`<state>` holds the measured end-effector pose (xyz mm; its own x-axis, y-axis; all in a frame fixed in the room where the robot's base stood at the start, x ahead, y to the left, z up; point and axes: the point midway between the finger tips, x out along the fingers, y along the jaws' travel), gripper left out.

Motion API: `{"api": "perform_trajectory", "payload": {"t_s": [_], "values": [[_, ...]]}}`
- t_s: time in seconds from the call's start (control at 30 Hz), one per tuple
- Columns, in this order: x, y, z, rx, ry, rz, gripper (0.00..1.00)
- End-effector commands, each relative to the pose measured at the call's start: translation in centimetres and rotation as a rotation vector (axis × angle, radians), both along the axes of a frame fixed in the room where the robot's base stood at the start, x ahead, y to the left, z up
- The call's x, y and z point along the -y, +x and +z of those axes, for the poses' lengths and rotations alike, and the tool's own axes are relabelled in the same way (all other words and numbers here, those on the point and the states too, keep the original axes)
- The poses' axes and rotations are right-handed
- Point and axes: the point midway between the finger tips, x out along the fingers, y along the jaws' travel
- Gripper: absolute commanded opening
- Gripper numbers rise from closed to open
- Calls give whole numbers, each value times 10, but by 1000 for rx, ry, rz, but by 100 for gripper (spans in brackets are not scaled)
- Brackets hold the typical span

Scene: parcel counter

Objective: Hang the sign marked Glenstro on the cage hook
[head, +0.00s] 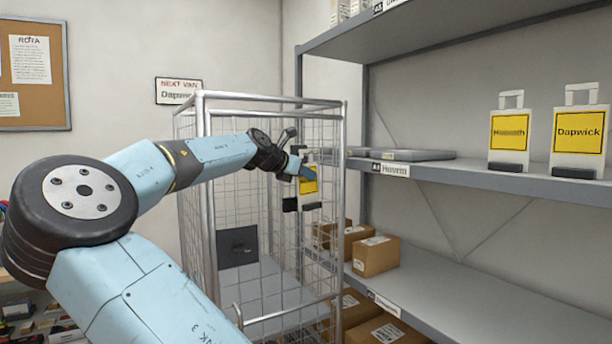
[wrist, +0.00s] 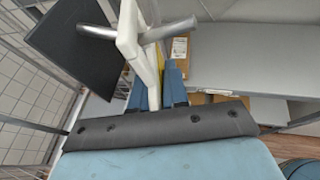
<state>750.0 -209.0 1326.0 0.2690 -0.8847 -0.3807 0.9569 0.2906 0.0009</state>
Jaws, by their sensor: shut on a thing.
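A white sign with a yellow panel (head: 308,183) and a black foot is at the cage's right side, and its lettering is too small to read. My gripper (head: 298,170) is shut on it near the top of the panel. In the wrist view, the blue fingers (wrist: 158,92) grip the sign below its white handle (wrist: 128,38). A grey metal rod (wrist: 172,30), apparently the cage hook, crosses the handle and seems to pass through its opening. I cannot tell whether they touch. The wire roll cage (head: 209,230) stands upright around the sign's area.
Two similar signs stand on the shelf at right, one marked Dapwick (head: 578,132) and one hard to read (head: 509,131). Cardboard boxes (head: 376,256) sit on the lower shelf close to the cage. A dark plate (wrist: 72,45) is near the rod.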

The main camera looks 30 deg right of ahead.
Motion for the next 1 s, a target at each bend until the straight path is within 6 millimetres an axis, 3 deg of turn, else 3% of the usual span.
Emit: {"api": "perform_trajectory", "payload": {"t_s": [0.1,0.13,0.43,0.77,1.0], "values": [[-4,4,-1,2,0,8,0],[-4,4,-1,3,0,9,16],[-2,2,0,1,0,4,44],[-5,0,1,1,0,3,44],[-30,-7,11,1,-1,6,44]]}}
